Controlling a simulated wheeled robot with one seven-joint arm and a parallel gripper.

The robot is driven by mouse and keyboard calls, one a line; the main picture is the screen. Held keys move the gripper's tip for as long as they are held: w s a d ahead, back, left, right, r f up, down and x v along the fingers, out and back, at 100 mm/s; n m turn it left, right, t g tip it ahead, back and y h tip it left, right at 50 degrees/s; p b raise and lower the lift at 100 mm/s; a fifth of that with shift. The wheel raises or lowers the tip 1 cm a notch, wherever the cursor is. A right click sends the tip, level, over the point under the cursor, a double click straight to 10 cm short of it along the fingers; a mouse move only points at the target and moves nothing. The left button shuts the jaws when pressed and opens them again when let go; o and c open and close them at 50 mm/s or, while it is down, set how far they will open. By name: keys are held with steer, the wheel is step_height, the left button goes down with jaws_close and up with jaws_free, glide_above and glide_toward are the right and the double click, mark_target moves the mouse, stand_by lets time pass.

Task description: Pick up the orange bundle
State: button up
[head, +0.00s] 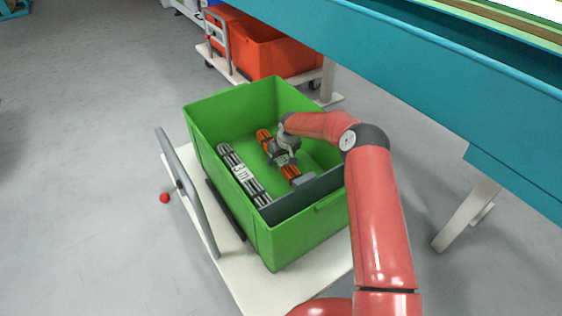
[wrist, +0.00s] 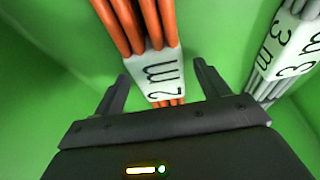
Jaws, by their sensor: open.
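The orange bundle (head: 265,137) lies on the floor of the green crate (head: 297,238) in the head view. In the wrist view the orange bundle (wrist: 138,22) runs down from the top, with a white "2 m" label band (wrist: 161,74) around it. My gripper (head: 284,157) is inside the crate, over the middle of the bundle, and hides part of it. In the wrist view my gripper (wrist: 160,85) is open, with one finger on each side of the label band. I cannot tell how far the fingertips are above the crate floor.
A grey bundle (head: 233,166) with a "3 m" label lies left of the orange one; it also shows in the wrist view (wrist: 285,45). A dark divider (head: 304,196) crosses the crate's near end. The crate stands on a white cart (head: 242,285) with a handle (head: 188,190). A teal bench (head: 400,75) stands right.

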steer(key=shift+c, duration=0.3)
steer(key=c, duration=1.2)
steer(key=shift+r, duration=0.15)
steer(key=shift+c, duration=0.5)
